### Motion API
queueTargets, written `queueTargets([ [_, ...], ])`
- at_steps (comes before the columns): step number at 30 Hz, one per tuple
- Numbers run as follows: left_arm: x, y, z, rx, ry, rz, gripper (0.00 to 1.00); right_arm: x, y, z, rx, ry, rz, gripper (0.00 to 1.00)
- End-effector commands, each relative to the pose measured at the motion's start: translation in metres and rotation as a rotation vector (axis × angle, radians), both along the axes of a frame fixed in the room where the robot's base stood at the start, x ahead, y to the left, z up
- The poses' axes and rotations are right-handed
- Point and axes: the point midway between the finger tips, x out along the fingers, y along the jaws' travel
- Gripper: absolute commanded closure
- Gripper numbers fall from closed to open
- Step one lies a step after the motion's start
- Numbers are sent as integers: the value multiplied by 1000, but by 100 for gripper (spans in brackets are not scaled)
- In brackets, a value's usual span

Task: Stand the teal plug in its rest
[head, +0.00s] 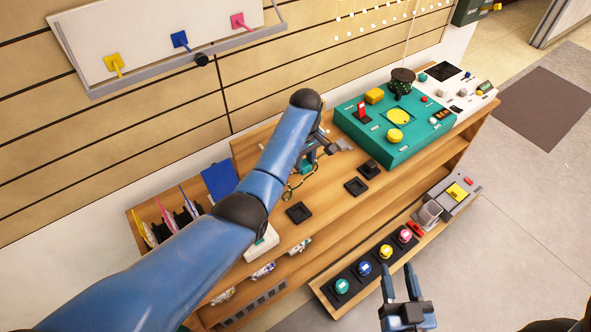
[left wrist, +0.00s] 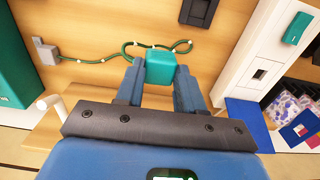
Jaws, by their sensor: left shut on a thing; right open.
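The teal plug (left wrist: 160,67) sits between the fingers of my left gripper (left wrist: 158,78), which is shut on it above the wooden counter. In the head view my left gripper (head: 306,158) is partly hidden behind my arm. A green cable (left wrist: 98,61) runs from a grey box (left wrist: 47,53) to the plug area and loops beyond it. Black square holders (head: 299,212) and (head: 356,186) lie on the counter, apart from the plug; I cannot tell which is its rest. My right gripper (head: 399,275) is open and empty, in front of the lower shelf.
A teal console (head: 397,120) with knobs stands on the counter's right. A third black block (head: 370,168) is near it. A white unit (head: 262,243), a blue panel (head: 219,180) and files are at left. A lower shelf holds coloured round buttons (head: 364,268).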

Motion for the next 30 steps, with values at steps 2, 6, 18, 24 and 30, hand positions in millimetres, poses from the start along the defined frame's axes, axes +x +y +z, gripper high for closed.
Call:
queueTargets([
  [2, 5, -7, -5, 0, -1, -1, 100, 0, 0, -15, 0, 0, 0, 57],
  [6, 11, -16, -5, 0, -1, -1, 100, 0, 0, -30, 0, 0, 0, 57],
  [18, 24, -36, -6, 0, -1, 0, 100, 0, 0, -73, 0, 0, 0, 57],
  [24, 29, -43, -6, -1, -1, 0, 100, 0, 0, -92, 0, 0, 0, 57],
  [30, 31, -47, -5, 0, 0, 0, 100, 0, 0, -104, 0, 0, 0, 57],
])
